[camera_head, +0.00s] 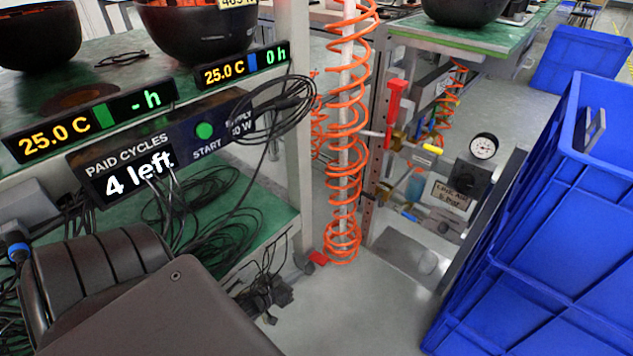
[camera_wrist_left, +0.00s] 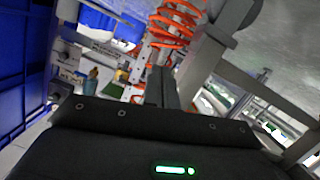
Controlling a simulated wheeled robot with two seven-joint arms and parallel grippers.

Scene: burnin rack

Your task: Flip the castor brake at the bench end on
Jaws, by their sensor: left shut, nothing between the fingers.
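I cannot make out the pedal in that view. My right gripper is in neither view.
An orange coiled hose (camera_head: 344,130) hangs just right of the leg down to the pedal's height. Loose black cables (camera_head: 262,285) trail left of the castor. Blue crates (camera_head: 540,240) stand at the right. The grey floor (camera_head: 350,310) between is clear.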

